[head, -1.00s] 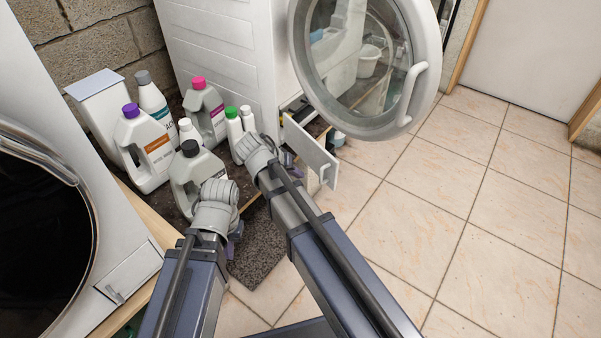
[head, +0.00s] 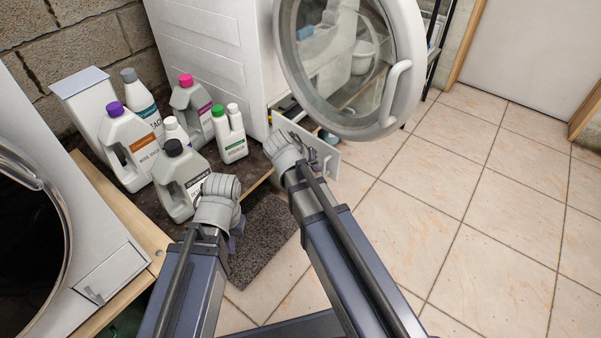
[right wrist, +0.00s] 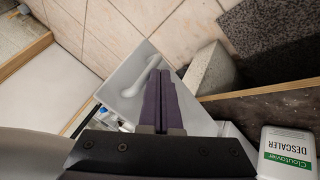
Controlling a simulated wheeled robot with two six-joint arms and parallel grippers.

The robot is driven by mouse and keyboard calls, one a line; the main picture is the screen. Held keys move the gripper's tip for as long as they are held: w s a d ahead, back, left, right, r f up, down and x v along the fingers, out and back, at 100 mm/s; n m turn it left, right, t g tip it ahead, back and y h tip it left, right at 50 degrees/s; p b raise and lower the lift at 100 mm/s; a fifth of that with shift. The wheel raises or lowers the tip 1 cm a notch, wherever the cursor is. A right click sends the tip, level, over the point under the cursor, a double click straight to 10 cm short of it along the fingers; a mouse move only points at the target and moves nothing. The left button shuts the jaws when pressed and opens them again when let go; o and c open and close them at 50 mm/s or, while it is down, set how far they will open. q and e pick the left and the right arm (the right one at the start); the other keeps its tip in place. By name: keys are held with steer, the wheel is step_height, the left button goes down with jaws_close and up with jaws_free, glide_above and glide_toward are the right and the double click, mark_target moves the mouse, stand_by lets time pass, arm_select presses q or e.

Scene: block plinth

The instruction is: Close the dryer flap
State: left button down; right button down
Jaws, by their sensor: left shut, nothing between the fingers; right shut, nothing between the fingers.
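The dryer flap (head: 326,151) is a white panel low on the front of the white machine with the open round door. It stands open, swung outward. In the right wrist view the flap (right wrist: 122,77) shows its white curved handle. My right gripper (head: 312,157) is shut and empty, right at the flap in the head view. Its purple fingers (right wrist: 159,76) overlap the flap near its edge in the wrist view; I cannot tell whether they touch. My left gripper (head: 237,230) is shut and empty, lower left of the flap, mostly hidden behind its wrist.
The round glass door (head: 387,95) hangs open above the flap. Several detergent bottles (head: 180,178) stand on a dark surface at left. A second machine (head: 60,240) is at lower left. A dark mat (head: 265,240) lies below. The tiled floor (head: 460,210) at right is clear.

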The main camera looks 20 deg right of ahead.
mark_target(329, 157)
steer(key=d, duration=0.1)
steer(key=w+d, duration=0.1)
steer(key=d, duration=0.1)
steer(key=w+d, duration=0.1)
steer(key=d, duration=0.1)
steer(key=shift+w, duration=0.1)
steer(key=shift+a, duration=0.15)
